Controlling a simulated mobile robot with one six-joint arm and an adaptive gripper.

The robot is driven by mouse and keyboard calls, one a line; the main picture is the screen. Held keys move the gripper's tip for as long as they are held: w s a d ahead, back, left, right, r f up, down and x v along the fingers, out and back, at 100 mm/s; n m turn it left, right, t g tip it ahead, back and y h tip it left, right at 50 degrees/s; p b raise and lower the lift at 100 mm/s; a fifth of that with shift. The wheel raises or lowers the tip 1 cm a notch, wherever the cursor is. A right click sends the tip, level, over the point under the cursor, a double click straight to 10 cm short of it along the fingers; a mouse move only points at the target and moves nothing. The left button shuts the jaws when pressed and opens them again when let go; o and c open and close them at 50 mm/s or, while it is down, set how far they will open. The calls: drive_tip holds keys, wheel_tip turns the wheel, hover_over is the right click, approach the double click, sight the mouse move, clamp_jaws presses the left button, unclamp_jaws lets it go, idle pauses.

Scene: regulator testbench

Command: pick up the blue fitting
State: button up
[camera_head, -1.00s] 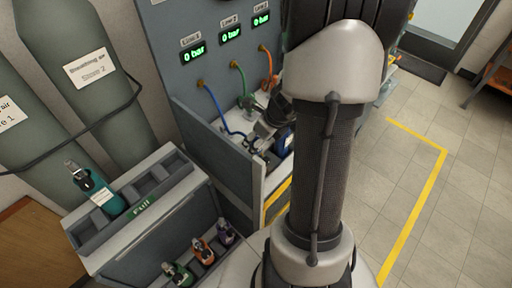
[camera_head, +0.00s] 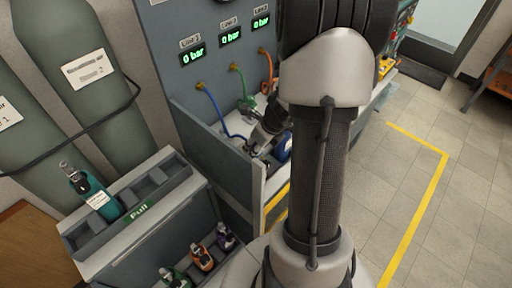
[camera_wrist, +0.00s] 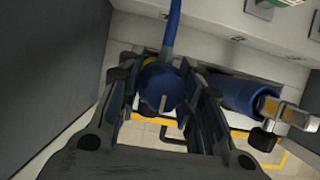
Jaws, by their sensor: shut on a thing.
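The blue fitting (camera_wrist: 162,88) is a round blue piece at the end of a blue hose (camera_wrist: 172,28) in the wrist view. My gripper (camera_wrist: 161,72) is shut on it, with one finger on each side. In the head view the blue hose (camera_head: 213,106) runs from the panel down into the bench bay. There my gripper (camera_head: 257,143) is partly hidden by my arm, and the fitting is hard to make out. A blue cylinder (camera_wrist: 236,92) with a metal valve lies just right of the gripper; in the head view it shows beside my arm (camera_head: 284,147).
Green (camera_head: 241,84) and orange (camera_head: 268,65) hoses hang from the panel. The bay's grey side wall (camera_head: 215,150) stands close left of the gripper. A rack (camera_head: 165,205) at lower left holds a teal bottle (camera_head: 95,193); several small bottles sit below. Open floor lies right.

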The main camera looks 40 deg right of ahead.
drive_tip(key=c, duration=0.3)
drive_tip(key=shift+c, duration=0.2)
drive_tip(key=shift+r, duration=0.1)
wheel_tip(320, 180, up, 20)
drive_tip(key=p, duration=1.1)
drive_tip(key=shift+p, duration=0.4)
